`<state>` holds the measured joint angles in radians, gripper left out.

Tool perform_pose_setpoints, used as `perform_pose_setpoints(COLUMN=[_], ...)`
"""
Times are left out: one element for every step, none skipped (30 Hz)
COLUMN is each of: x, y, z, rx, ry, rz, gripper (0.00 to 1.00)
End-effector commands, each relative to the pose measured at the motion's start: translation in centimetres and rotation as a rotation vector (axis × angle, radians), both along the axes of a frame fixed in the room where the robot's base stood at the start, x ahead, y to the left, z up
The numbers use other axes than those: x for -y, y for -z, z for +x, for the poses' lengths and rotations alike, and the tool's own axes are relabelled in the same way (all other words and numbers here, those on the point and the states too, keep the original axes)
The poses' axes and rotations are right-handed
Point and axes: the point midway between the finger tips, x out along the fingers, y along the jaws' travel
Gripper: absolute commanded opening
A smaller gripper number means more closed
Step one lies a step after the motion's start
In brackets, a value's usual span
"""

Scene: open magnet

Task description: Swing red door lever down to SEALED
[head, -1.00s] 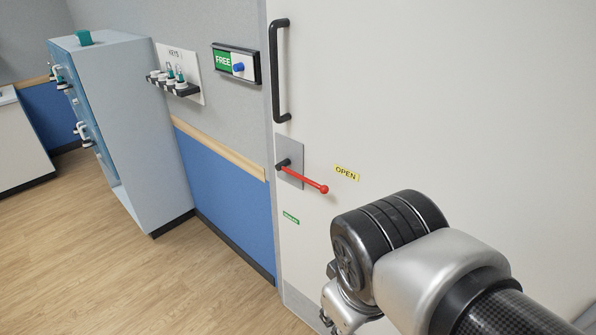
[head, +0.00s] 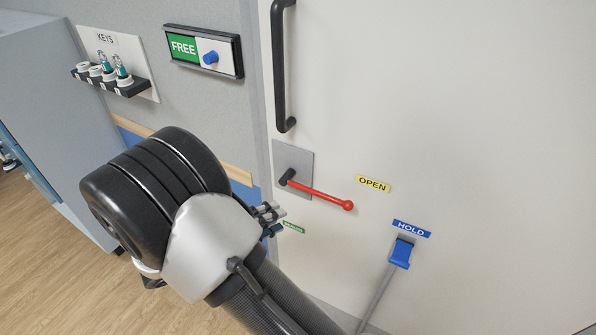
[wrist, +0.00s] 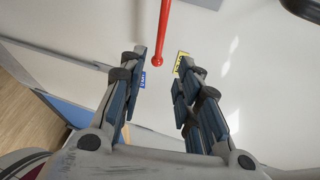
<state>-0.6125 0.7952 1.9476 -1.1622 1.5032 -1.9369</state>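The red lever (head: 320,195) with a round tip is mounted on a grey plate (head: 293,171) on the white door. It points right and slightly down, towards the yellow OPEN label (head: 373,184). A small green label (head: 293,227), too small to read, sits below the lever's pivot. My gripper (head: 270,218) is left of and below the lever, partly hidden by my arm. The lever's tip (wrist: 158,62) shows near the gap between the fingertips; contact cannot be told.
A black vertical door handle (head: 284,70) is above the lever. A blue HOLD label (head: 411,228) and a blue-topped lever (head: 401,253) are at lower right. A FREE panel (head: 204,51) and a KEYS rack (head: 112,75) hang on the wall at left.

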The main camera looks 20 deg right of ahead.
Motion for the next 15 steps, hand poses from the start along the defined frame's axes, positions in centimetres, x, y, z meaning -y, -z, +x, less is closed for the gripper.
perform_pose_setpoints(x=[-0.4,-0.5,-0.6,-0.5,-0.4,-0.1,0.2,0.6,1.3,1.8,2.3,3.2,3.8,4.4,5.3], y=[0.4,0.5,0.6,0.7,0.8,0.9,1.0,1.0,1.2,1.3,1.4,1.6,1.7,1.9,2.0], z=[0.3,0.4,0.6,0.7,0.7,0.8,0.9,1.0,1.2,1.3,1.5,1.7,1.9,2.1,2.3], rx=[-0.035,-0.048,-0.060,-0.066,-0.069,-0.071,-0.071,-0.070,-0.069,-0.070,-0.069,-0.069,-0.069,-0.068,-0.068], ry=[-0.027,-0.038,-0.048,-0.052,-0.054,-0.054,-0.053,-0.053,-0.052,-0.051,-0.051,-0.049,-0.049,-0.048,-0.048], rz=[-0.030,-0.042,-0.053,-0.058,-0.060,-0.061,-0.060,-0.060,-0.059,-0.058,-0.059,-0.059,-0.058,-0.057,-0.056], gripper=[0.31,0.31,0.31,0.31,0.31,0.31,0.31,0.31,0.31,0.31,0.31,0.31,0.31,0.31,0.31])
